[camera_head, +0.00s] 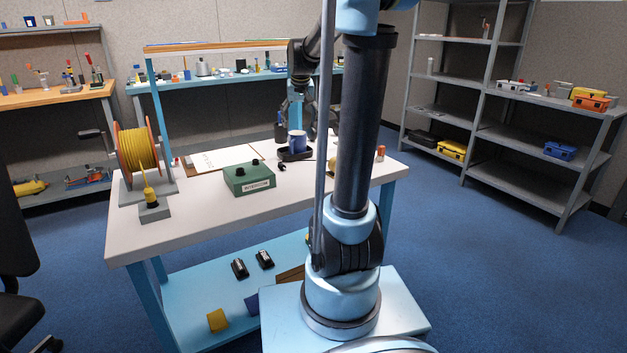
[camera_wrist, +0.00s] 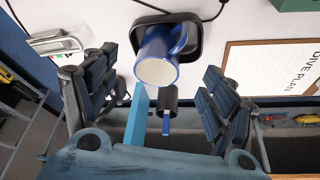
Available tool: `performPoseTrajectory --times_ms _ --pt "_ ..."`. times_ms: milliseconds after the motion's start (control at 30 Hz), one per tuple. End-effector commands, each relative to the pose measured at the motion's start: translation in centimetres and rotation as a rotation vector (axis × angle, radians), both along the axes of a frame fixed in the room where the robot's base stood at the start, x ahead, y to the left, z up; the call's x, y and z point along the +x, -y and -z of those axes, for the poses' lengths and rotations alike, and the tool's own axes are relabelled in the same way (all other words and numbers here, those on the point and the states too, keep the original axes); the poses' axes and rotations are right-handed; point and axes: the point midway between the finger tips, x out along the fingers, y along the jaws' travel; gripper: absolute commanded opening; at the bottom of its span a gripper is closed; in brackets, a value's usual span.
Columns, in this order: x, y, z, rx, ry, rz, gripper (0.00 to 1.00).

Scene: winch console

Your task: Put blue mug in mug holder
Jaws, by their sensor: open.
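The blue mug (camera_head: 297,142) is upright on the white-topped table, at or on a dark tray-like holder (camera_head: 292,156). In the wrist view the mug (camera_wrist: 158,60) shows its pale round opening towards the camera and its handle at upper right. The black holder (camera_wrist: 195,38) lies behind it with a cable running off; whether the mug is seated in it I cannot tell. My gripper (camera_wrist: 160,66) is open, with one finger on each side of the mug and gaps visible.
A dive plan clipboard (camera_head: 222,158) lies left of the mug. A green control box (camera_head: 248,178) and a yellow cable reel (camera_head: 137,150) stand on the same table. Another clear item with red (camera_wrist: 58,42) lies beside the holder. Shelves (camera_head: 545,130) stand at right.

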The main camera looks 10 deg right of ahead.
Motion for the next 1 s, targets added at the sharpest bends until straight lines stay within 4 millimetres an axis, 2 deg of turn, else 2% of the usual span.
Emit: performPoseTrajectory --times_ms 100,267,467,800,1000 --pt "-4.5 0.1 0.6 -0.001 -0.018 -0.009 0.78" --pt "-10.3 0.2 1.8 -0.001 -0.044 -0.02 0.78" --pt "-17.4 0.3 4.2 -0.002 -0.076 -0.036 0.78" --pt "-28.3 0.3 10.1 -0.002 -0.132 -0.063 0.78" --pt "-33.6 0.3 14.1 -0.002 -0.162 -0.08 0.78"
